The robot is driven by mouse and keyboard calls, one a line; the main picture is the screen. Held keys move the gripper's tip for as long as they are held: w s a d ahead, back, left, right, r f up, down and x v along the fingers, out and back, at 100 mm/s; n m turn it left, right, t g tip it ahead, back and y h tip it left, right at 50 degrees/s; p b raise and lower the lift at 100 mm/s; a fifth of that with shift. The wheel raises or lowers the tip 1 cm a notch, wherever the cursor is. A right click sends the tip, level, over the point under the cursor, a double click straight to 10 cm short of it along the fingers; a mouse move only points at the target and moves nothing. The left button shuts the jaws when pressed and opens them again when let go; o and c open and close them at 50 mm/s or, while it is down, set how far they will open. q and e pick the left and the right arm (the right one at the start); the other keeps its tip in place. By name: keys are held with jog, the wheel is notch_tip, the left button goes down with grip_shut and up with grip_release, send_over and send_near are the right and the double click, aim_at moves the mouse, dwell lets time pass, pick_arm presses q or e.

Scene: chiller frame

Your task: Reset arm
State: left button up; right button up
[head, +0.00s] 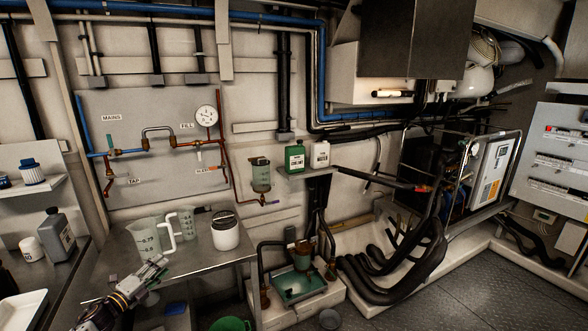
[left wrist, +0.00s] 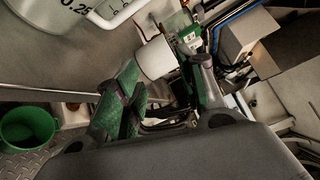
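My left gripper (head: 157,268) is low on the left in the head view, near the front edge of the steel table (head: 205,264). In the left wrist view its two green-padded fingers (left wrist: 165,92) stand apart, with nothing held between them. A large clear measuring jug (head: 147,242) stands on the table just behind the gripper; part of a jug (left wrist: 72,22) fills the top left of the left wrist view. My right gripper is in neither view.
A smaller jug (head: 186,224) and a white tub with a dark lid (head: 226,234) stand on the table. A green bucket (head: 230,324) is on the floor. A grey bottle (head: 59,236) stands on the left counter. Black hoses (head: 390,268) lie right of centre.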

pick_arm(q)
jog(key=s+d+f+n+g+y, duration=0.15)
jog(key=s+f+n, duration=0.5)
jog(key=f, duration=0.75)
jog(key=s+f+n+g+y, duration=0.3)
jog(key=s+f, duration=0.6)
jog(key=f, duration=0.5)
jog(key=s+d+f+n+g+y, duration=0.1)
jog(key=s+f+n+g+y, duration=0.15)
jog(key=s+f+n, duration=0.8)
jog(key=s+d+f+g, duration=0.3)
jog(key=s+d+f, duration=0.2)
jog(key=s, duration=0.7)
jog(key=s+d+f+n+g, duration=0.1)
jog(key=s+d+f+g, duration=0.2)
jog(key=s+f, duration=0.6)
jog(key=s+d+f+n+g, duration=0.1)
jog(key=s+d+f+g, duration=0.2)
jog(key=s+d+f, duration=0.4)
jog(key=s+f, duration=0.1)
jog(key=s, duration=0.8)
jog(key=shift+s, duration=0.15)
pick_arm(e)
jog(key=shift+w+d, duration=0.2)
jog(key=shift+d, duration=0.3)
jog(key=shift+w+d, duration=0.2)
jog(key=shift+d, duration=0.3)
